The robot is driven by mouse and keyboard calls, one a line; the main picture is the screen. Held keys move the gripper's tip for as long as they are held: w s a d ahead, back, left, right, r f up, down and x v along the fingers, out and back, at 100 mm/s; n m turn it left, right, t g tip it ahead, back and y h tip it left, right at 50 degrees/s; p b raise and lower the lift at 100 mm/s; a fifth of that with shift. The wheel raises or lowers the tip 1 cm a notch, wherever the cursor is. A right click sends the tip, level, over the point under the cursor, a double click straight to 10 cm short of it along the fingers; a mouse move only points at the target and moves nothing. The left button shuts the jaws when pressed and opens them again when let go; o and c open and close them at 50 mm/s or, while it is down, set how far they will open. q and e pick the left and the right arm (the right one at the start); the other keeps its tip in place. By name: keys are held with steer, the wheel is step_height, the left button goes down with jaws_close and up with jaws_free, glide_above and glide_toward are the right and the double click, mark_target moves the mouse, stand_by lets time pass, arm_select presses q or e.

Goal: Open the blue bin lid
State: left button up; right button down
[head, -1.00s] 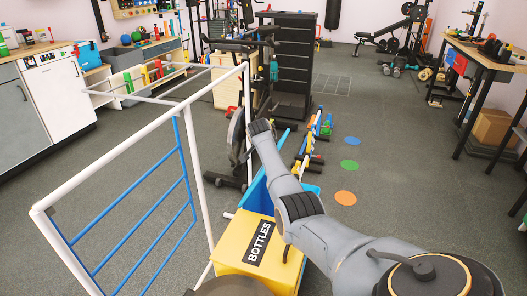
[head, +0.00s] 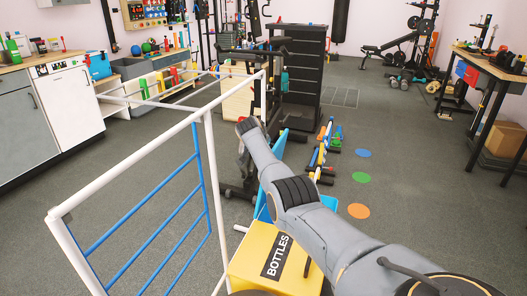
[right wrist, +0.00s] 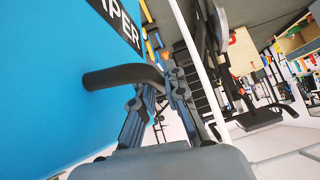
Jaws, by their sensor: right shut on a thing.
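The blue bin lid (head: 279,150) stands raised at a steep tilt behind the yellow bin in the head view, partly hidden by my right arm. In the right wrist view the lid (right wrist: 45,110) fills the left side as a blue panel, with part of a black label ending in "PER". Its black bent handle (right wrist: 112,76) sticks out between the fingers of my right gripper (right wrist: 160,88), which is shut on it. In the head view the right gripper is hidden behind its arm. My left gripper is out of view.
A yellow bin lid (head: 265,262) labelled "BOTTLES" lies in front of the blue lid. A white frame with blue bars (head: 155,135) stands close on the left. Floor right of my arm is open, with coloured discs (head: 358,211).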

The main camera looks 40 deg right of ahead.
steer(key=c, duration=1.4)
jaws_free()
steer(key=shift+o, duration=0.2)
steer(key=shift+s+a+r, duration=0.1)
steer(key=shift+a+r, duration=0.15)
steer(key=shift+r, duration=0.1)
steer(key=v, duration=1.1)
steer(key=shift+s+f, duration=0.1)
